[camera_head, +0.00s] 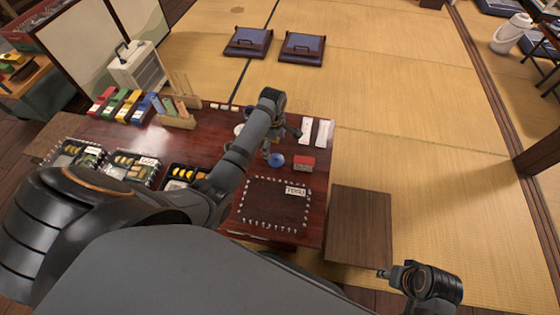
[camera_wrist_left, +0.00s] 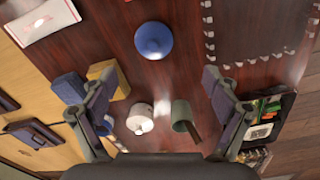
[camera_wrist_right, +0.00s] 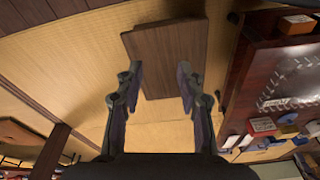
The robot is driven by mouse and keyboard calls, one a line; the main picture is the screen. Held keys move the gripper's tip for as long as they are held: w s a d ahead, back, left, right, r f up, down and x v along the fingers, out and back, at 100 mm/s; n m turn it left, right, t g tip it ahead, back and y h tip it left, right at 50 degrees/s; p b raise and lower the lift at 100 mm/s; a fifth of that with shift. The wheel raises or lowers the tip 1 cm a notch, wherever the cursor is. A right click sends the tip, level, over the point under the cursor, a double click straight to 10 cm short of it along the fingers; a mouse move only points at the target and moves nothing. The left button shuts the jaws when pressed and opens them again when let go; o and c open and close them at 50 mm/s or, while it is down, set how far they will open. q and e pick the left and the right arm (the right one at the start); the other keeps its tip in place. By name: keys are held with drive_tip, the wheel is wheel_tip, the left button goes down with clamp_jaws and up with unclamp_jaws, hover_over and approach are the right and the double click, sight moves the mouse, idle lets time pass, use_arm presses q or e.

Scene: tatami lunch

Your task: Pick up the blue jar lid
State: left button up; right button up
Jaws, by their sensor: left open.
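In the left wrist view the lid (camera_wrist_left: 153,40) lies ahead of my left fingertips, near the middle and clear of both fingers. My left gripper (camera_head: 280,143) is over the table just behind the lid; its fingers (camera_wrist_left: 158,75) are spread and empty. My right gripper (camera_wrist_right: 159,75) is open and empty, off the table to the right, above the tatami and a wooden board. The lid also shows small in the right wrist view (camera_wrist_right: 288,118).
A white lidded pot (camera_wrist_left: 140,118) and a green cup (camera_wrist_left: 184,117) stand near my left fingers. A red-and-white box (camera_head: 304,163) is right of the lid. A pebble-edged dark mat (camera_head: 272,210) lies in front. Bento boxes (camera_head: 184,176) and a wooden rack (camera_head: 178,121) are left.

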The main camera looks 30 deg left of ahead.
use_arm(q)
drive_tip(key=w+n, duration=0.1)
drive_tip(key=n, duration=0.1)
drive_tip(key=b, duration=0.2)
hover_over(276, 157)
wheel_tip(276, 157, down, 4)
drive_tip(key=shift+f, duration=0.1)
drive_tip(key=shift+f+b, duration=0.3)
drive_tip(key=shift+f, duration=0.15)
use_arm(e)
drive_tip(key=shift+t+y, duration=0.4)
drive_tip(key=shift+t, duration=0.3)
drive_tip(key=f, duration=0.2)
drive_tip(key=a+f, duration=0.1)
drive_tip(key=shift+w+a+f, duration=0.1)
drive_tip(key=shift+w+f, duration=0.1)
drive_tip(key=shift+f, duration=0.2)
use_arm(q)
wheel_tip(276, 157, down, 4)
drive_tip(key=b, duration=0.3)
drive_tip(key=shift+d+f, duration=0.1)
drive_tip(key=shift+f, duration=0.45)
drive_tip(key=shift+r, duration=0.1)
use_arm(e)
drive_tip(key=f, duration=0.1)
drive_tip(key=f+t, duration=0.1)
drive_tip(key=a+f+t, duration=0.1)
drive_tip(key=shift+w+a, duration=0.1)
drive_tip(key=shift+w, duration=0.3)
